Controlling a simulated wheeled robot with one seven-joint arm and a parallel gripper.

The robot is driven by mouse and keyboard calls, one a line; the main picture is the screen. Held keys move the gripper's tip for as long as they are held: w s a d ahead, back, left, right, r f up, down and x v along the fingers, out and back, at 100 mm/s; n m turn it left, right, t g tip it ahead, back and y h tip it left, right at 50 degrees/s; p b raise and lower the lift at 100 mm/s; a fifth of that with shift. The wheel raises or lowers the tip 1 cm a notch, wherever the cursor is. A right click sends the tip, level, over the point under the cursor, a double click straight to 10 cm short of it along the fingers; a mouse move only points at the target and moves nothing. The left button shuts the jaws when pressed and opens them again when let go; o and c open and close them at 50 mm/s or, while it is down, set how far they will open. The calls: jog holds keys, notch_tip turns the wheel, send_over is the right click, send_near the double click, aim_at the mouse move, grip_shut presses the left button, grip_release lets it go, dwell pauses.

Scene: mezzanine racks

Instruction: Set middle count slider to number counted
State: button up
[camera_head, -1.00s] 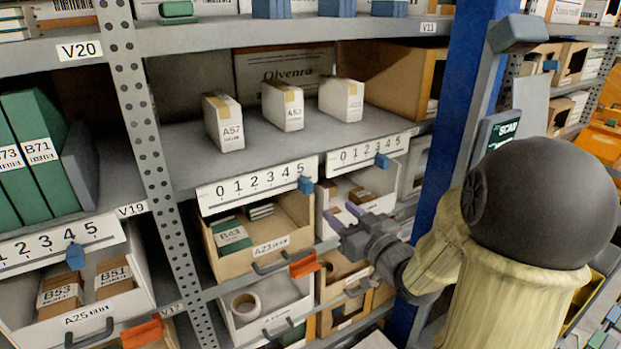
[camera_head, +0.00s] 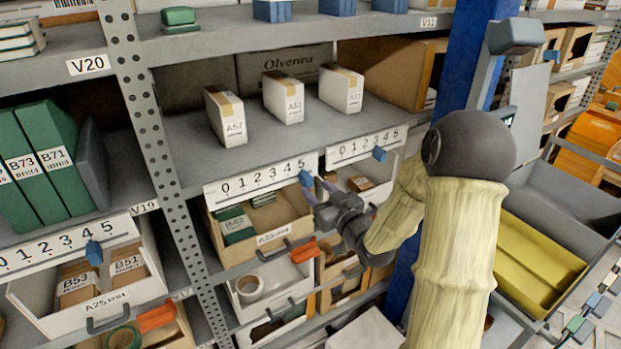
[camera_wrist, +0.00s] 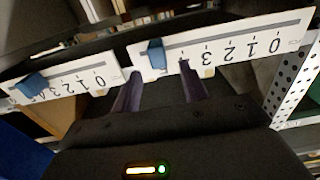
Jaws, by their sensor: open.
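The middle count scale (camera_head: 228,196) is a white strip numbered 0 to 5 on the shelf edge. Its blue slider (camera_head: 306,178) sits at 5, the right end. My gripper (camera_head: 315,187) is open in front of that end, close to the slider. In the wrist view the scale (camera_wrist: 235,48) appears upside down, and the blue slider (camera_wrist: 157,54) shows just beyond and between my open fingertips (camera_wrist: 160,74). I cannot tell whether they touch it. Three white boxes, A57 (camera_head: 227,117), one beside it (camera_head: 284,98) and a third (camera_head: 341,90), stand on the shelf above.
A second scale (camera_head: 345,152) with a blue slider (camera_head: 379,153) is to the right, and another scale (camera_head: 50,246) with its slider (camera_head: 94,253) is at lower left. An open bin (camera_head: 262,238) is below the middle scale. A blue post (camera_head: 468,60) stands right of the shelf.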

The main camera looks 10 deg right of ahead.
aim_at(310, 182)
jog(key=shift+p+x, duration=0.4)
jog(key=shift+x, duration=1.95)
jog(key=shift+w+d, duration=0.1)
jog(key=shift+d, duration=0.1)
jog(key=shift+c, duration=0.4)
grip_shut()
